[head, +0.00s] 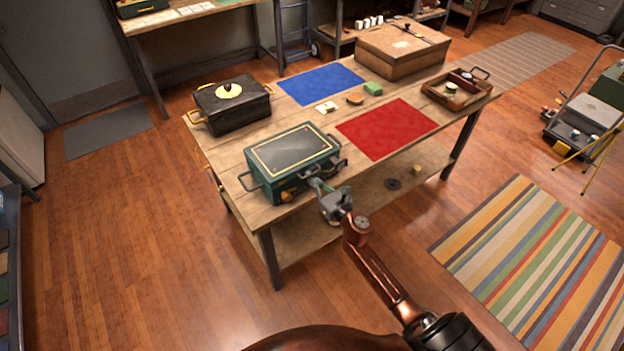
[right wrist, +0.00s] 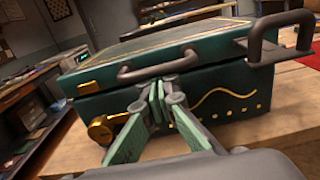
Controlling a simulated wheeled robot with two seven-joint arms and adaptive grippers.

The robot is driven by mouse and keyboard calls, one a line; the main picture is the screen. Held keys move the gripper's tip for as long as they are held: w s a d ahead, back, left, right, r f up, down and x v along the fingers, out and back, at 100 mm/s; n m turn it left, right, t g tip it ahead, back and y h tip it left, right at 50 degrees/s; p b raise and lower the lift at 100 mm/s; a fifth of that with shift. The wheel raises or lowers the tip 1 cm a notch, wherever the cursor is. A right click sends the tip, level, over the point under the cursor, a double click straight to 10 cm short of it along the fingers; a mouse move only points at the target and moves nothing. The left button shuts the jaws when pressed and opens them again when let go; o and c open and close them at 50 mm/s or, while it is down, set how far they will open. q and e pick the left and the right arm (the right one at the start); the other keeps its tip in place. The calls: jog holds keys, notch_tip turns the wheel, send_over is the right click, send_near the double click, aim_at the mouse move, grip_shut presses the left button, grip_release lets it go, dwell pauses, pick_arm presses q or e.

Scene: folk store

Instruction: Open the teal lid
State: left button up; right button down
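The teal lid (head: 293,147) has a dark top panel with a yellow border. It lies closed on the teal box (head: 296,185) at the table's front left corner. In the right wrist view, the lid's grey front handle (right wrist: 158,67) shows in full, with a brass latch (right wrist: 108,126) at lower left. My right gripper (head: 326,187) is at the box's front side. I see nothing held. My left gripper is out of view.
The wooden table (head: 225,165) also holds a black pot (head: 232,107), a blue mat (head: 320,82), a red mat (head: 386,128), a brown box (head: 402,50) and a wooden tray (head: 440,97). Grey side brackets (right wrist: 270,40) stick out from the teal box.

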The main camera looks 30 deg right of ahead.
jog(key=shift+r, duration=0.25)
jog(key=shift+r+p, duration=1.05)
jog(key=shift+r, duration=0.25)
jog(key=shift+w+r+p, duration=0.25)
jog(key=shift+r+p, duration=0.8)
jog(key=shift+r, duration=0.2)
jog(key=r+p, duration=0.2)
jog(key=shift+w+r, duration=0.3)
jog(key=shift+w, duration=0.05)
